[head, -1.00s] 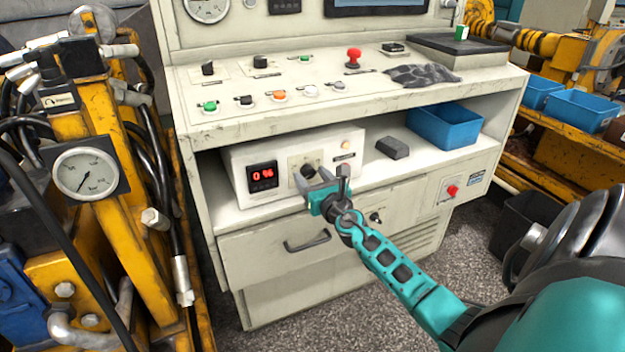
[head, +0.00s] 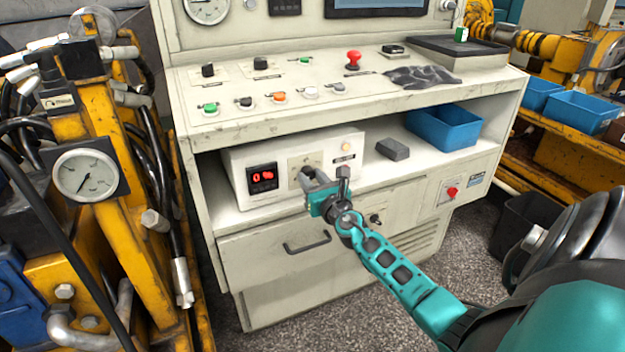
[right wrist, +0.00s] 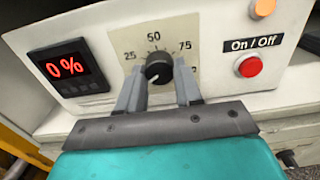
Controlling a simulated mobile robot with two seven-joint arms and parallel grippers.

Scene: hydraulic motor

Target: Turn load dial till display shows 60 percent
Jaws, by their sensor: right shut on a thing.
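The load dial (right wrist: 159,68) is a black round knob on a scale marked 25, 50 and 75 in the right wrist view, with its white mark at the lower left. The display (head: 263,178) shows a red 0 %, which also reads 0 % in the right wrist view (right wrist: 66,67). My right gripper (head: 314,178) is at the dial, its two grey fingers on either side of the knob and shut on it. In the head view the fingers mostly hide the dial. My left gripper is not in view.
A red On/Off button (right wrist: 249,67) sits right of the dial. A dark grey block (head: 392,149) and a blue bin (head: 445,128) stand on the same shelf. Above is a panel with several knobs and a red mushroom button (head: 353,58). Yellow machinery (head: 110,150) stands left.

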